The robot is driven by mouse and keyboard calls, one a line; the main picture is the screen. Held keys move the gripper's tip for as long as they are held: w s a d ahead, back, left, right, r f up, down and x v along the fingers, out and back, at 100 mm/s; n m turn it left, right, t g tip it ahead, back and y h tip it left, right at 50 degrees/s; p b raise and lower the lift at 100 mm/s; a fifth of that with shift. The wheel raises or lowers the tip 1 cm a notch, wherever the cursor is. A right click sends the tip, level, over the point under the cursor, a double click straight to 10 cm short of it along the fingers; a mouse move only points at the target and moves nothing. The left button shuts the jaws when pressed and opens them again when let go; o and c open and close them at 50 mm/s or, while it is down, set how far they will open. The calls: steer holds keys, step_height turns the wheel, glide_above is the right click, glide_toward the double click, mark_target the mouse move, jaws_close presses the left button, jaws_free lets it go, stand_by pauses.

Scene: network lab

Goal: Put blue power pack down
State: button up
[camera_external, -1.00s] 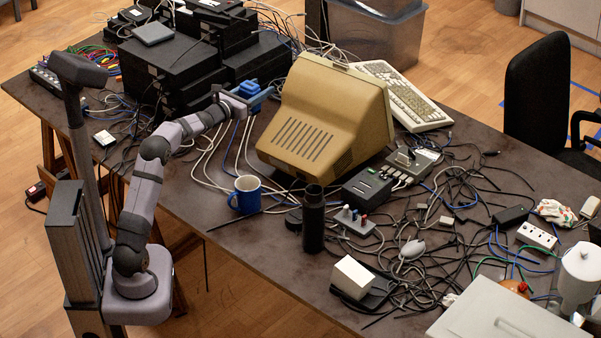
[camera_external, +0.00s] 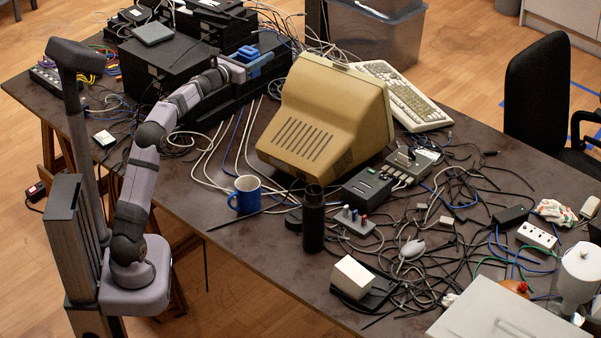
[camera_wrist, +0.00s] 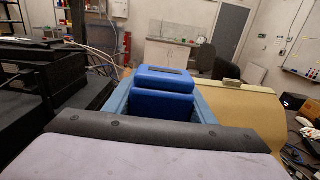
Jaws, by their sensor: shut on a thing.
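The blue power pack (camera_external: 247,54) is in my gripper (camera_external: 241,68), at or just above the top of the low black equipment (camera_external: 262,60). I cannot tell whether it touches that surface. In the wrist view, the blue power pack (camera_wrist: 164,76) stands between the two light-blue fingers of my gripper (camera_wrist: 163,104), which are shut on its sides. The pack looks about upright, and its underside is hidden.
A taller stack of black boxes (camera_external: 165,62) stands to the left. The beige monitor (camera_external: 325,120) is close on the right, with cables behind. A blue mug (camera_external: 245,194) and a black bottle (camera_external: 313,225) stand nearer the front edge.

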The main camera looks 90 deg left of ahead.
steer(key=shift+s+d+f, duration=0.1)
steer(key=shift+s+f, duration=0.05)
steer(key=shift+f, duration=0.15)
steer(key=s+d+f+m+t+h+b, duration=0.3)
steer(key=s+d+f+m+h, duration=0.3)
steer(key=d+f, duration=0.25)
steer(key=s+d+f+m+t+h+b, duration=0.25)
steer(key=s+d+f+h, duration=0.25)
steer(key=d+f+h, duration=0.4)
steer(key=shift+s+d+f+m+y, duration=0.15)
steer(key=shift+f+y, duration=0.35)
steer(key=shift+f, duration=1.9)
steer(key=shift+d+f+m+y, duration=0.2)
steer(key=shift+f+y, duration=0.3)
steer(key=shift+f, duration=1.85)
steer(key=shift+f, duration=0.15)
steer(key=o, duration=1.4)
steer(key=shift+c, duration=0.2)
